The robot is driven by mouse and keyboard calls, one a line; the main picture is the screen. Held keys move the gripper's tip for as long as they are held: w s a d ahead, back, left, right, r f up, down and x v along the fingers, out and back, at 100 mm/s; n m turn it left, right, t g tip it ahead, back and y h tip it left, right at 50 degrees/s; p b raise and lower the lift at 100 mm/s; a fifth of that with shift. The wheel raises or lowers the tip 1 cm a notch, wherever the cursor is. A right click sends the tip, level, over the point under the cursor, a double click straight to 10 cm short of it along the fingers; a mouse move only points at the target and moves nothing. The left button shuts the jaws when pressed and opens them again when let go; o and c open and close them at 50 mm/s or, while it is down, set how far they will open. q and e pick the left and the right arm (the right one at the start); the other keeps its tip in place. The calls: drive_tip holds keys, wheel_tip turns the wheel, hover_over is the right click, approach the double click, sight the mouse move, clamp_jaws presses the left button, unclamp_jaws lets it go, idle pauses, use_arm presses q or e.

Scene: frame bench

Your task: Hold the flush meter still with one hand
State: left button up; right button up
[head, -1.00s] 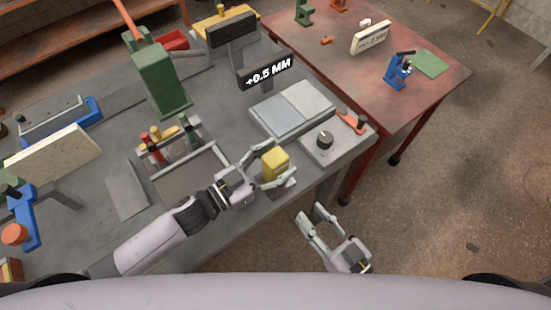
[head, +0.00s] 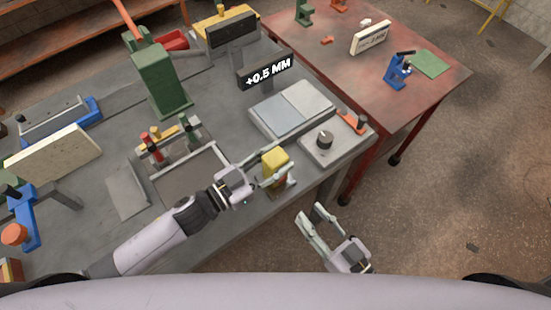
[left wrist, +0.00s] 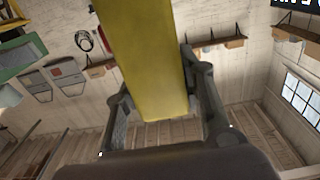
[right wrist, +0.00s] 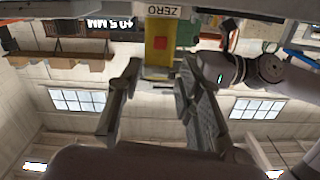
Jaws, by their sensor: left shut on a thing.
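The flush meter, a yellow block (head: 275,158), stands on a small grey base at the front edge of the grey bench. My left gripper (head: 268,170) is shut on it, one finger on each side. In the left wrist view the yellow body (left wrist: 150,60) rises between the two fingers. In the right wrist view the meter (right wrist: 160,52) shows a red button and a plate marked ZERO (right wrist: 164,11). My right gripper (head: 320,217) is open and empty, off the bench's front edge, lower right of the meter.
A black display (head: 265,74) reads +0.5 MM. A grey box with a black knob (head: 325,140) and a pale two-part plate (head: 292,106) lie beyond the meter. A frame (head: 185,175) is left of it. A red table (head: 425,95) stands at the right.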

drive_tip(key=shift+c, duration=0.3)
drive_tip(key=shift+s+d+m, duration=0.1)
drive_tip(key=shift+s+m, duration=0.05)
drive_tip(key=shift+m, duration=0.35)
drive_tip(key=shift+c, duration=1.4)
drive_tip(key=m, duration=0.1)
drive_tip(key=s+m, duration=0.1)
drive_tip(key=m, duration=0.1)
drive_tip(key=d+m, duration=0.1)
drive_tip(key=m, duration=0.1)
drive_tip(key=shift+s, duration=0.25)
drive_tip(key=c, duration=0.4)
drive_tip(key=m, duration=0.3)
drive_tip(key=s+m, duration=0.1)
drive_tip(key=shift+d+r+m, duration=0.1)
drive_tip(key=shift+d+m, duration=0.2)
drive_tip(key=shift+d, duration=0.05)
clamp_jaws()
drive_tip(key=m, duration=0.3)
drive_tip(key=s+d+m, duration=0.1)
drive_tip(key=m, duration=0.1)
drive_tip(key=shift+s+r+m, duration=0.1)
drive_tip(key=shift+m, duration=0.2)
